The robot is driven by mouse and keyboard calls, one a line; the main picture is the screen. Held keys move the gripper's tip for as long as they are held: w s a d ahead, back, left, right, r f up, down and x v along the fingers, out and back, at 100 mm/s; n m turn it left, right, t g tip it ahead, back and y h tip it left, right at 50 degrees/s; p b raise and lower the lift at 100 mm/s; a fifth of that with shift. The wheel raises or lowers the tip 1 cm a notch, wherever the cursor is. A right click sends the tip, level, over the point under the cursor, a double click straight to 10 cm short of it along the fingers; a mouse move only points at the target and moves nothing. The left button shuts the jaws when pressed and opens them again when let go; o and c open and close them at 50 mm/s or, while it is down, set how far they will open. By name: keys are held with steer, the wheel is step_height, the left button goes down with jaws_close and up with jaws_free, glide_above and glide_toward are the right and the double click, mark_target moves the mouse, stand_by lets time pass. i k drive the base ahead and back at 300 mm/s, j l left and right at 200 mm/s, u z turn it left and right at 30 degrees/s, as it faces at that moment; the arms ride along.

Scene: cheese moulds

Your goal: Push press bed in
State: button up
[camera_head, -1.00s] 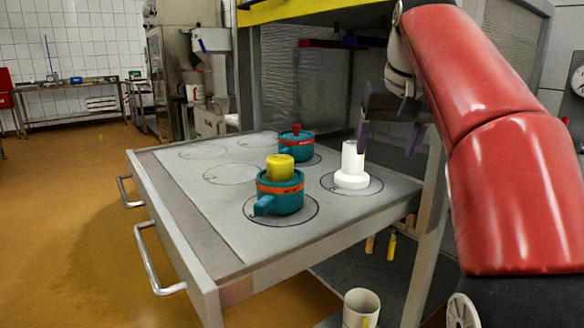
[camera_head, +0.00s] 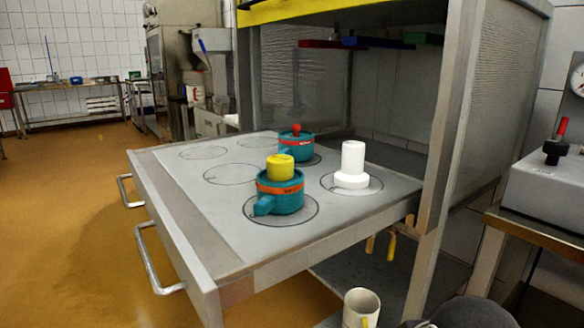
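The press bed (camera_head: 208,226) is a grey sliding plate with marked circles, and it stands pulled out of the metal press frame (camera_head: 436,130) toward the lower left. Two metal handles, an upper one (camera_head: 125,190) and a lower one (camera_head: 152,262), are on its outer front edge. A teal mould with a yellow top (camera_head: 281,190) stands in the front circle. A teal mould with a red knob (camera_head: 297,146) stands behind it. A white stepped piece (camera_head: 352,166) stands in the right circle. My gripper is out of view.
A beige mug (camera_head: 360,308) is below the bed at the bottom. A grey machine with a red-knobbed lever (camera_head: 535,185) stands on a bench at the right. The ochre floor (camera_head: 70,220) left of the bed is clear.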

mark_target(199, 196)
steer(key=k+j+u, duration=0.1)
steer(key=u, duration=1.1)
steer(key=k+z, duration=0.4)
steer(key=z, duration=0.15)
steer(key=j, duration=0.05)
